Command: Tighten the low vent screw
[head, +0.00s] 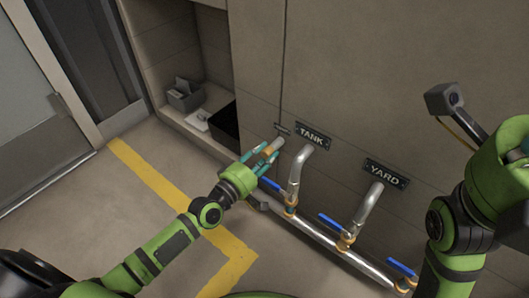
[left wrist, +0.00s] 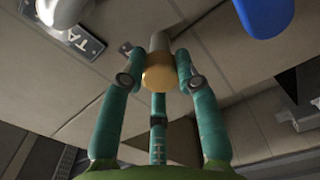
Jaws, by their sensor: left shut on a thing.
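My left gripper (head: 264,154) reaches low to the wall, just left of the pipe under the TANK plate. In the left wrist view its teal fingers (left wrist: 157,80) are closed around a brass-coloured round knob on a grey stem, the vent screw (left wrist: 158,72). The screw (head: 274,147) also shows in the head view, its grey stem pointing toward the wall. The fingers touch the knob at its sides. My right arm stands at the right of the head view; its gripper jaws cannot be made out there.
The TANK plate (head: 313,136) and YARD plate (head: 386,174) are on the wall. Bent silver pipes with blue-handled valves (head: 335,225) stand close to the right of my left gripper. An open cabinet shelf (head: 190,122) holds a grey box (head: 186,97). The floor left of the yellow line (head: 150,178) is clear.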

